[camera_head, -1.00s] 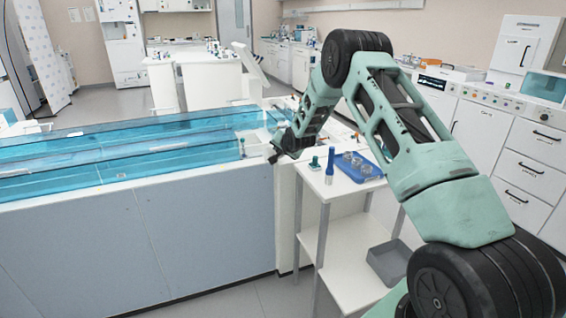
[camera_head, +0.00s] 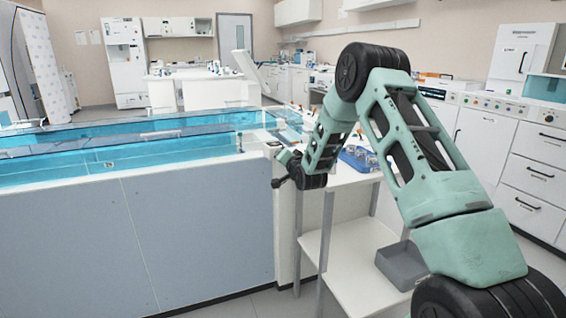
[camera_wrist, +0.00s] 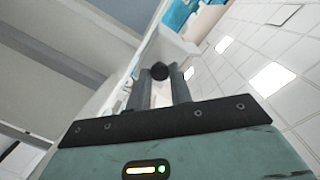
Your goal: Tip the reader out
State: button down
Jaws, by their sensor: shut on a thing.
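My gripper (camera_wrist: 163,88) is shut on a small dark round-ended thing (camera_wrist: 160,71), seen between the fingertips in the wrist view. I cannot tell whether this is the reader. In the head view my gripper (camera_head: 279,182) is at the left edge of the white cart, in front of the corner of the long blue-topped tank (camera_head: 130,160). The wrist view is strongly tilted, with ceiling panels on its right side. The held thing's full shape is hidden.
The white cart's lower shelf (camera_head: 342,270) carries a grey bin (camera_head: 402,265). A blue tray (camera_head: 357,158) with clear pieces lies on the cart top, partly behind my arm. The floor beyond the tank is open. Cabinets with drawers (camera_head: 530,180) stand at the right.

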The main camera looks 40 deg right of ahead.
jog(key=shift+f, duration=0.1)
dwell(0.3)
jog(key=c, duration=1.3)
grip_release()
jog(key=shift+o, duration=0.2)
jog(key=shift+s, duration=0.1)
jog(key=v, duration=1.7)
jog(key=shift+s, duration=0.15)
